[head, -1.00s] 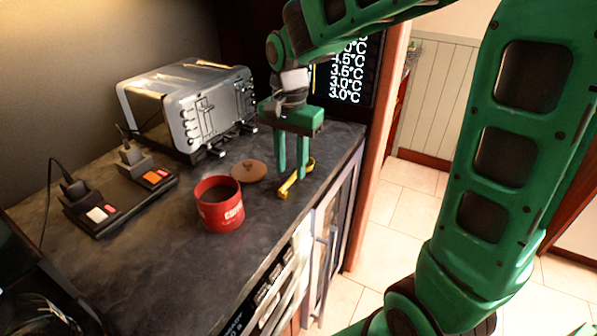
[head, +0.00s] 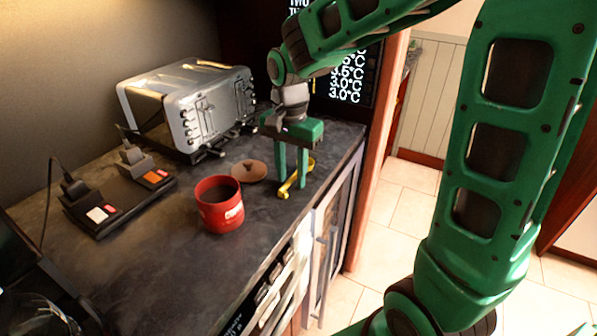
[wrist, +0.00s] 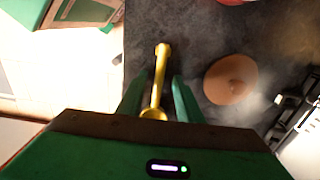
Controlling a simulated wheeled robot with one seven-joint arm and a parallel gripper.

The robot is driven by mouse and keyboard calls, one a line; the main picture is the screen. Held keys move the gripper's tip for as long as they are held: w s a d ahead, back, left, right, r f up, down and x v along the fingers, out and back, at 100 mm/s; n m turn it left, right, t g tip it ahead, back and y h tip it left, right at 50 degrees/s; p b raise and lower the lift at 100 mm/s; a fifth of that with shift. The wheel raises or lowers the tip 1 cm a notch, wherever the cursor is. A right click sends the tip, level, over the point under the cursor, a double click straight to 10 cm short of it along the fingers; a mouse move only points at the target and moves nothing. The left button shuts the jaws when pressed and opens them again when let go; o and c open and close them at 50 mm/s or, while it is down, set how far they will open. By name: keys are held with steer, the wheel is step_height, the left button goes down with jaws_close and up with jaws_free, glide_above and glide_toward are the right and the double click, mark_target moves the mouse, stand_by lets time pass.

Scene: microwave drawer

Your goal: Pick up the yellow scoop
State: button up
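The yellow scoop (head: 287,188) lies on the dark countertop (head: 180,270) near its front edge, right of the red mug. My gripper (head: 291,191) points down at it with its two green fingers apart, one on each side of the scoop in the picture. In the wrist view the scoop (wrist: 160,77) runs lengthwise between the open fingers (wrist: 158,88), with a gap to each finger. Its near end is partly hidden by the gripper body. I cannot tell how far the fingertips are above the counter.
A brown round lid (head: 249,171) lies just left of the gripper. A red mug (head: 219,207) stands further left. A metal toaster (head: 187,105) is behind, and a black power strip (head: 118,200) with plugs lies at left. The counter's front edge is close on the right.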

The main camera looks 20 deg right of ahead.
jaws_close()
stand_by(0.4)
steer(key=shift+r, duration=0.2)
steer(key=r, duration=0.2)
steer(key=a+r, duration=0.1)
steer(key=r, duration=0.2)
steer(key=shift+a, duration=0.2)
steer(key=s+a+r, duration=0.1)
steer(key=a+r, duration=0.5)
steer(key=a, duration=0.4)
steer(key=shift+s, duration=0.25)
